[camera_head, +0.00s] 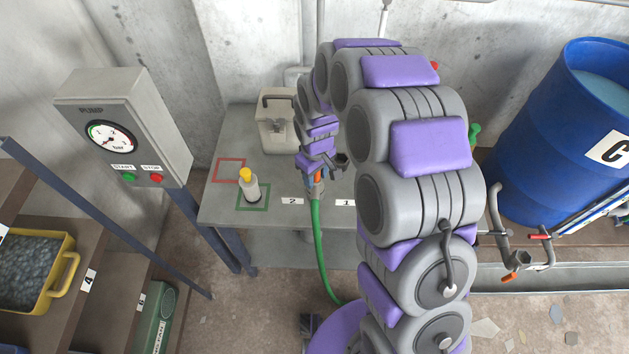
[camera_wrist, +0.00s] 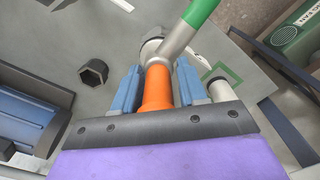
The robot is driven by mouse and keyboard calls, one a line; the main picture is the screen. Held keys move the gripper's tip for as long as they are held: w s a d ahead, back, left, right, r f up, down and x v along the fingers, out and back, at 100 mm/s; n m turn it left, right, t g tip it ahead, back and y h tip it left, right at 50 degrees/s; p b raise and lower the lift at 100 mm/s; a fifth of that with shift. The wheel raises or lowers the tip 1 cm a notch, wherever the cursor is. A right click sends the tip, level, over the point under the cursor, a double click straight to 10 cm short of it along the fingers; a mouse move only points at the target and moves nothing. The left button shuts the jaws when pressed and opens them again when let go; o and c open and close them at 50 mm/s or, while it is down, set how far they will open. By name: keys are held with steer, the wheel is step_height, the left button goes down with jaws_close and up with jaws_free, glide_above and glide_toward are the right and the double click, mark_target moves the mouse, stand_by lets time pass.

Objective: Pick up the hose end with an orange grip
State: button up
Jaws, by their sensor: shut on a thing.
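The hose end has an orange grip (camera_wrist: 155,90), a grey metal fitting (camera_wrist: 152,48) and a green hose (camera_wrist: 202,12). My gripper (camera_wrist: 157,82) is shut on the orange grip, with one blue finger on each side of it. In the head view my gripper (camera_head: 317,173) is over the grey table near its front edge. The green hose (camera_head: 320,250) hangs from there past the edge toward the floor. Whether the hose end touches the tabletop cannot be told.
The grey table (camera_head: 225,207) bears a yellow-capped bottle (camera_head: 251,190) at the green square and a pale case (camera_head: 275,125) behind. A dark hexagonal piece (camera_wrist: 93,72) is beside the grip. A pump box (camera_head: 125,125) stands left, a blue drum (camera_head: 545,135) right.

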jaws_close()
steer(key=shift+r, duration=0.25)
step_height(320, 180, up, 3)
steer(key=shift+r+p, duration=0.1)
steer(key=shift+p, duration=0.65)
steer(key=s+d+r+p, duration=0.1)
steer(key=s+d+p, duration=0.1)
steer(key=s, duration=1.3)
steer(key=shift+s+d+r+p, duration=0.15)
steer(key=shift+s+d+p, duration=0.2)
steer(key=shift+d, duration=0.4)
steer(key=shift+w, duration=0.1)
